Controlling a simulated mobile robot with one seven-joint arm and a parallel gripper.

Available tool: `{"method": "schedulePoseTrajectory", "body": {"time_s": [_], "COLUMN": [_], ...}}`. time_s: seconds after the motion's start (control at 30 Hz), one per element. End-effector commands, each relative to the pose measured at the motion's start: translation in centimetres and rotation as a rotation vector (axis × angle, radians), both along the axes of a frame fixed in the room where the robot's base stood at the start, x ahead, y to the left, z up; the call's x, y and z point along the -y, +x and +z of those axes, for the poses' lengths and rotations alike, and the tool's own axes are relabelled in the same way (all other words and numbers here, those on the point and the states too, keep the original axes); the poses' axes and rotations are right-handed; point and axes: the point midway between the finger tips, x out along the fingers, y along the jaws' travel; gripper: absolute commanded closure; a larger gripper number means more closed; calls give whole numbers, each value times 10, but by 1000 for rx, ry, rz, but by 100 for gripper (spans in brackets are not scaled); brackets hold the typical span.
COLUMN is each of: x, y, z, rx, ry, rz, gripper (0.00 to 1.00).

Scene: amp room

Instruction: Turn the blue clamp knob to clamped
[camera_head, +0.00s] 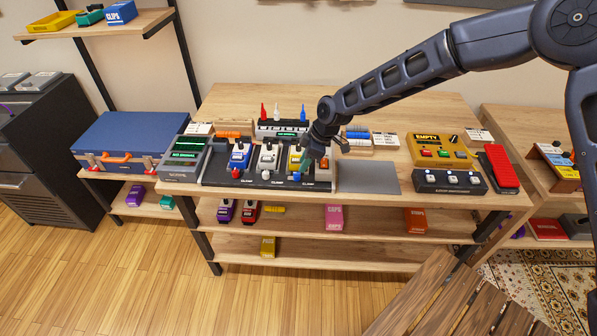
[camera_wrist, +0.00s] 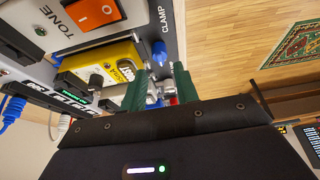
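The blue clamp knob (camera_wrist: 160,52) shows in the wrist view beside a "CLAMP" label on the dark board. In the head view, the knob (camera_head: 296,176) is at the board's front edge, before the yellow pedal (camera_head: 295,160). My gripper (camera_wrist: 160,74) has two green fingers standing apart, with the blue knob just beyond the fingertips and not visibly between them. Silver and red parts show between the fingers; I cannot tell what they are. In the head view my gripper (camera_head: 308,160) hangs over the board's right end, beside the yellow pedal.
The board also carries a blue pedal (camera_head: 240,155) and a white pedal (camera_head: 268,157), with red and white knobs in front. A grey mat (camera_head: 367,178) lies to the right. A screen (camera_head: 283,130) stands behind.

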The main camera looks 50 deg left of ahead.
Motion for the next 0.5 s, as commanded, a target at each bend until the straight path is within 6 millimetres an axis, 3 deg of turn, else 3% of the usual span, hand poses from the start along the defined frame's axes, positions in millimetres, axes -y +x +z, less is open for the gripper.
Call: {"method": "schedulePoseTrajectory", "body": {"time_s": [0.2, 0.5], "x": [-9, -15], "y": [-9, -14], "z": [-32, -50], "rx": [-1, -1], "ry": [-1, -1], "rz": [-1, -2], "gripper": [70, 70]}}
